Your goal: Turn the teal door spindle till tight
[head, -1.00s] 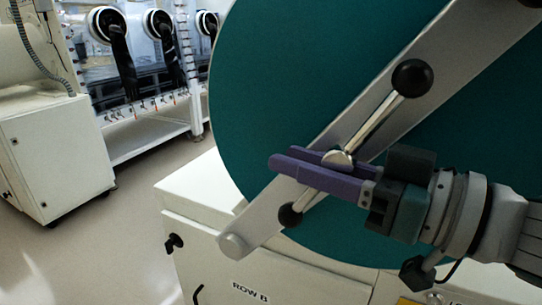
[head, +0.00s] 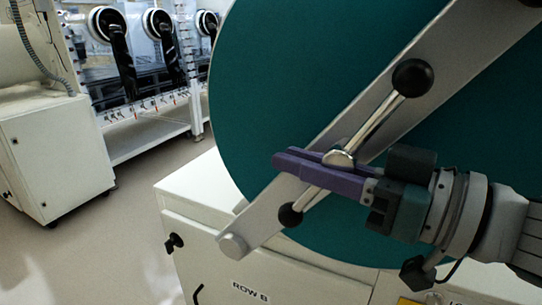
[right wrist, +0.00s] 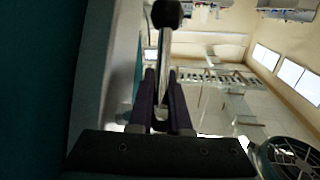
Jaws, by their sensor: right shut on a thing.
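The round teal door (head: 265,100) fills the upper right of the head view, with a grey metal bar (head: 262,212) slanting across it. On the bar is the spindle, a silver handle bar (head: 380,120) through a round hub (head: 338,158). It has a large black knob (head: 414,77) at its upper end and a small one (head: 290,214) at its lower end. My right gripper (head: 300,170) has purple fingers shut on the spindle at the hub. In the right wrist view the silver bar (right wrist: 164,48) rises from between the fingers. My left gripper is not in view.
A white cabinet (head: 255,255) labelled ROW B stands below the door, with a black knob (head: 174,242) on its side. Another white cabinet (head: 55,155) stands at the left. Glovebox ports with black gloves (head: 122,60) line the back. The floor between is clear.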

